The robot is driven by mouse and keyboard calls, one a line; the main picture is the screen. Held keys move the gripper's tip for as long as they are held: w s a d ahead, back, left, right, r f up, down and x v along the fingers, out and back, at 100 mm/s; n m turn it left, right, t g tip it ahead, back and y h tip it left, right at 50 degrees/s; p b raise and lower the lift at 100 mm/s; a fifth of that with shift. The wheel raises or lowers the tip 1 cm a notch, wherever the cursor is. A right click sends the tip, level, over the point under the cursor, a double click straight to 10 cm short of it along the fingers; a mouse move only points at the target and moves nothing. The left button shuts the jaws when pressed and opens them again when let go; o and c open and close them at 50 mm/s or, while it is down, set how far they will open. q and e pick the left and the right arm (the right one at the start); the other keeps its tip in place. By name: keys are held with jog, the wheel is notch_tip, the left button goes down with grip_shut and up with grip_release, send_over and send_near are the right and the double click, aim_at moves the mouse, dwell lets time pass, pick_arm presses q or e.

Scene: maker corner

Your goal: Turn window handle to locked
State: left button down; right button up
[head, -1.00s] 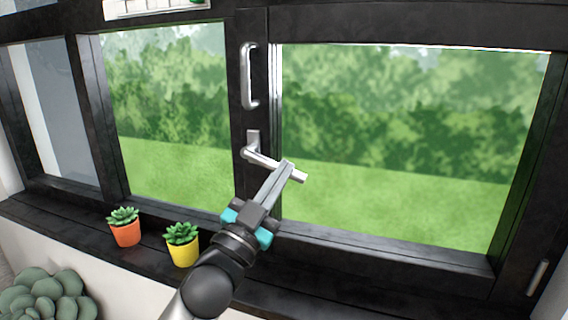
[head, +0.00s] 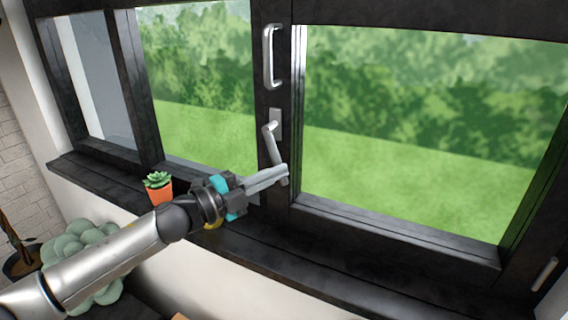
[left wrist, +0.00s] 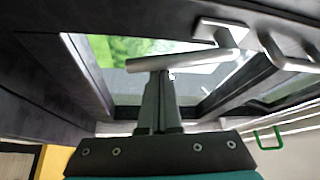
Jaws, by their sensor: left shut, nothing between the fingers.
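The silver window handle (head: 272,146) is mounted on the dark upright frame between the panes. Its lever points down, tilted slightly to the right at the lower end. My left gripper (head: 284,171) is shut and empty, with its fingertips at the lever's lower end. In the left wrist view the handle lever (left wrist: 190,60) runs across just beyond the tips of my left gripper (left wrist: 160,76). I cannot tell for sure whether they touch. My right gripper is not in view.
A fixed silver pull bar (head: 270,56) sits above the handle. An orange pot with a succulent (head: 159,190) stands on the dark sill (head: 330,262). A yellow pot (head: 214,223) is mostly hidden behind my left arm. A large succulent (head: 85,248) is below the sill.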

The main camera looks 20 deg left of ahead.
pick_arm(q)
jog(key=shift+a+f+m+g+y+p, duration=0.2)
jog(key=shift+a+m+g+p, duration=0.15)
jog(key=shift+a+m+p, duration=0.3)
jog(key=shift+a+f+m+g+y+p, duration=0.1)
jog(key=shift+a+m+g+y+p, duration=0.1)
jog(key=shift+a+m+g+p, duration=0.45)
jog(key=shift+d+t+b, duration=0.1)
jog(key=shift+t+b, duration=0.2)
jog(key=shift+b, duration=0.05)
